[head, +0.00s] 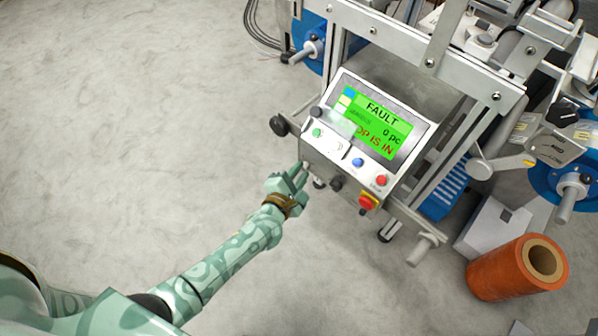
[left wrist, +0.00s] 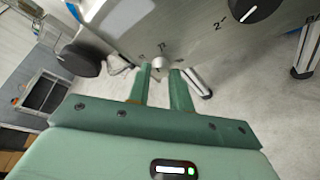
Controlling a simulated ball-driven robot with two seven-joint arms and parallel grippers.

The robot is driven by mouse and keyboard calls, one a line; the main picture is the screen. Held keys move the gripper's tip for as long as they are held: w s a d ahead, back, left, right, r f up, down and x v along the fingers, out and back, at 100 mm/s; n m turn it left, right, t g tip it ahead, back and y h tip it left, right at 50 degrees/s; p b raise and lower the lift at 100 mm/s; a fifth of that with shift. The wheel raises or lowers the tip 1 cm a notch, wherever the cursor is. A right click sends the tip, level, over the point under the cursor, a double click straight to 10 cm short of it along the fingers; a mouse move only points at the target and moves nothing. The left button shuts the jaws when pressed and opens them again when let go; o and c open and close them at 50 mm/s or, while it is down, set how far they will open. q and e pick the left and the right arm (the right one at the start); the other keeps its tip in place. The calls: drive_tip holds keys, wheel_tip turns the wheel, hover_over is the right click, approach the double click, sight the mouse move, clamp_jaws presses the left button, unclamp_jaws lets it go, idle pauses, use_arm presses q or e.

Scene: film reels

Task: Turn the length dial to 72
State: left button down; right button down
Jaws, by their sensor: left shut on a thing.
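My green left gripper (head: 302,173) reaches the lower front face of the control box (head: 309,157). In the left wrist view its two fingers (left wrist: 166,70) are shut on a small pale metallic knob (left wrist: 160,62) on that face. Small dark marks stand just above this knob, too small to read surely. In the head view the gripper hides the knob. A black dial (left wrist: 257,9) with a white line and a "2" beside it sits to the right in the wrist view. My right gripper is not in view.
The box's screen (head: 380,122) is green and reads FAULT and 0 pc. Near it are a blue button (head: 358,162), a red button (head: 382,180) and a red-yellow emergency stop (head: 368,202). A black knob (head: 279,125) juts out left.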

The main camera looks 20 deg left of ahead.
use_arm(q)
drive_tip(key=shift+d+f+m, duration=0.1)
drive_tip(key=shift+f+m, duration=0.1)
drive_tip(key=shift+m, duration=0.2)
drive_tip(key=shift+f+m+t+y+b, duration=0.1)
drive_tip(key=shift+m+t+y+b, duration=0.45)
drive_tip(key=shift+m, duration=0.45)
drive_tip(key=shift+m+b, duration=0.3)
drive_tip(key=shift+m, duration=0.2)
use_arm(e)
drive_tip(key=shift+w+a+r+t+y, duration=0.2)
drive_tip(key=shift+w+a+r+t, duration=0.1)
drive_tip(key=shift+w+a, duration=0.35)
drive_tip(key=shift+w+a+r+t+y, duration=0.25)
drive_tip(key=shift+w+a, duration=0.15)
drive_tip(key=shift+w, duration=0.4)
use_arm(q)
drive_tip(key=shift+t, duration=0.25)
drive_tip(key=c, duration=1.3)
unclamp_jaws()
drive_tip(key=shift+o, duration=0.2)
drive_tip(key=shift+s, duration=0.1)
